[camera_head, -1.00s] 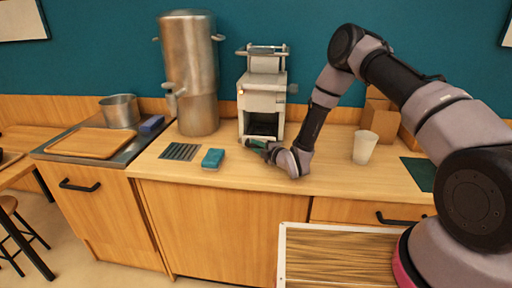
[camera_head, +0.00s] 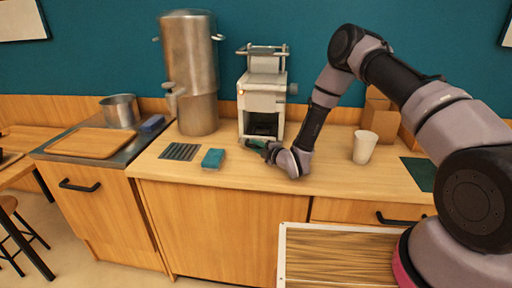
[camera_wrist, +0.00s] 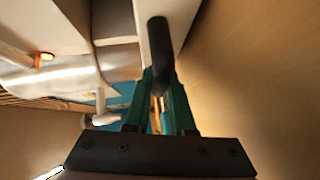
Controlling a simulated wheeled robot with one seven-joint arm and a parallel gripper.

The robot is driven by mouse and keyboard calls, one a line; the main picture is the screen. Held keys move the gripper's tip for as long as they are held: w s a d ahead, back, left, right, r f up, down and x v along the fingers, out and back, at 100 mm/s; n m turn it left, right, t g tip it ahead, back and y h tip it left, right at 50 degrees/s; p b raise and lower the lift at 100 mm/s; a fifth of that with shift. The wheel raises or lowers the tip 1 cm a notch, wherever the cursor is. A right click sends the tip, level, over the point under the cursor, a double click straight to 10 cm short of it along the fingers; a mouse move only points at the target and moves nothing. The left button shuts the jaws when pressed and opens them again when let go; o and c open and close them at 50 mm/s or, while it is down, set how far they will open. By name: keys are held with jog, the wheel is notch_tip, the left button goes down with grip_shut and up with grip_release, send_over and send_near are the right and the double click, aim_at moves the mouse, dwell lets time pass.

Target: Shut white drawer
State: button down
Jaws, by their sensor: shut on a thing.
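The white machine (camera_head: 263,100) stands on the wooden counter with a dark opening low in its front. My gripper (camera_head: 257,145), with green fingers, is low at the front of this opening. In the wrist view my gripper (camera_wrist: 160,82) is shut on a black bar-shaped handle (camera_wrist: 160,45). The handle is beside a narrow white panel (camera_wrist: 142,25), which looks like part of the white drawer. My gripper and wrist hide much of the drawer in the head view, so I cannot tell how far out it is.
A blue-green sponge (camera_head: 213,158) and a dark striped mat (camera_head: 181,152) lie left of my gripper. A tall metal urn (camera_head: 190,75) stands left of the machine. A white cup (camera_head: 364,147) stands to the right, with free counter between.

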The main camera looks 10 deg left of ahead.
jog(key=shift+w+d, duration=0.15)
jog(key=shift+w, duration=2.1)
jog(key=c, duration=0.8)
grip_release()
jog(key=shift+o, duration=0.2)
jog(key=v, duration=1)
jog(key=shift+s+d, duration=0.2)
jog(key=shift+s, duration=0.1)
